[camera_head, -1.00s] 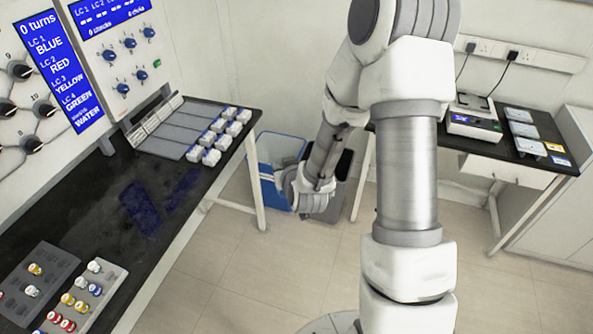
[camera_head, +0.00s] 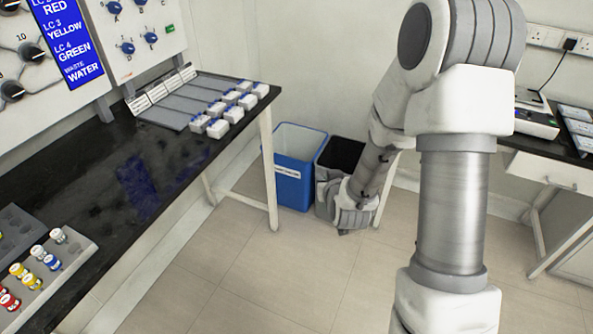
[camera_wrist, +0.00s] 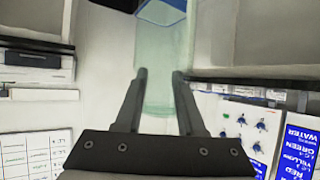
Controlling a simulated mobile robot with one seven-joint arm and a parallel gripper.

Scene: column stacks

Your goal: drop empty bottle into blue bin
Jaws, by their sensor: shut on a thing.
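The blue bin (camera_head: 293,189) stands on the floor beside the right end of the black bench, open at the top, with a white label on its front. In the wrist view, a blue patch with a pale edge (camera_wrist: 165,14) at the top looks like part of this bin. My gripper (camera_wrist: 160,76) is shut on a clear, greenish bottle (camera_wrist: 163,98), which sits between the two fingers. The head view does not show the bottle.
A grey bin with a black liner (camera_head: 341,153) stands right beside the blue bin. The black bench (camera_head: 95,195) holds trays of vials and white blocks. A white side table (camera_head: 545,168) is at the right. Tiled floor (camera_head: 290,270) is clear in front of the bins.

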